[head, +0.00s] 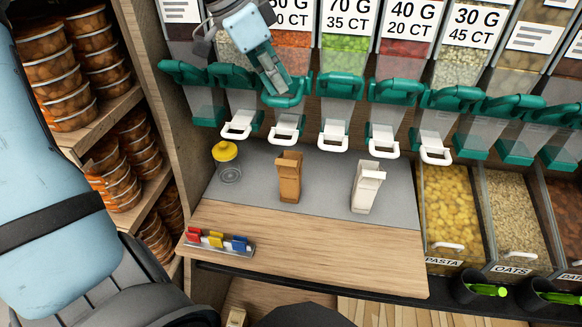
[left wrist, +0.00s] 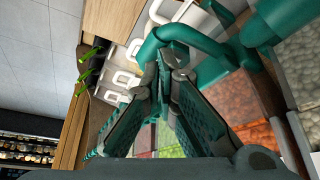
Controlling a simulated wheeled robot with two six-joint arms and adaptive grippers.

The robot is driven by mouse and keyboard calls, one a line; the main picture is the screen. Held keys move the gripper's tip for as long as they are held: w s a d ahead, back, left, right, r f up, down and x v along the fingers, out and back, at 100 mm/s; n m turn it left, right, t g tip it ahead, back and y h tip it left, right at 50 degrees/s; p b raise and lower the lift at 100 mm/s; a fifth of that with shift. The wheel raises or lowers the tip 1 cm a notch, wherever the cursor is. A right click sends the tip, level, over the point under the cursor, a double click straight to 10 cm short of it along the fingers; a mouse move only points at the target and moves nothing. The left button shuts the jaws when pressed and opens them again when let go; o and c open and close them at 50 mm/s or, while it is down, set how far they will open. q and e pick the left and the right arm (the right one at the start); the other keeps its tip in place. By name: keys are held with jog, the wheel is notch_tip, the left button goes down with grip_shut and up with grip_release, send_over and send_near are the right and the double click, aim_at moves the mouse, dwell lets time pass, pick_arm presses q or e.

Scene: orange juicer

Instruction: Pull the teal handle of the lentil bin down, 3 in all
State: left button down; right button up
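The bin with orange-red grains (head: 290,55) looks like the lentil bin; its name is not readable. Its teal handle (head: 288,100) sits on the front, above a white spout flap (head: 285,130). My left gripper (head: 276,88) reaches down from the top onto this handle. In the left wrist view the two fingers of my left gripper (left wrist: 166,68) come together at the teal handle bar (left wrist: 200,42), seemingly shut on it. The handle looks tilted lower than its neighbours. The exact contact is partly hidden by the fingers. My right gripper is not in view.
Neighbouring bins have similar teal handles (head: 342,86) close on both sides. Below, a yellow-lidded jar (head: 228,165), a brown bag (head: 289,178) and a white bag (head: 366,188) stand on the grey mat (head: 325,190). Coloured clips (head: 217,240) lie near the wooden counter's front. Shelved cans (head: 60,85) stand left.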

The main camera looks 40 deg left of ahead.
pick_arm(q)
jog(key=r+p, duration=0.4)
jog(key=w+r+p, duration=0.1)
jog(key=r+p, duration=0.1)
jog(key=shift+a, duration=0.35)
jog(key=s+d+r, duration=0.2)
jog(key=s+r, duration=0.1)
jog(key=r, duration=0.2)
jog(key=shift+s, duration=0.25)
dwell(0.3)
jog(key=shift+w+d+f, duration=0.1)
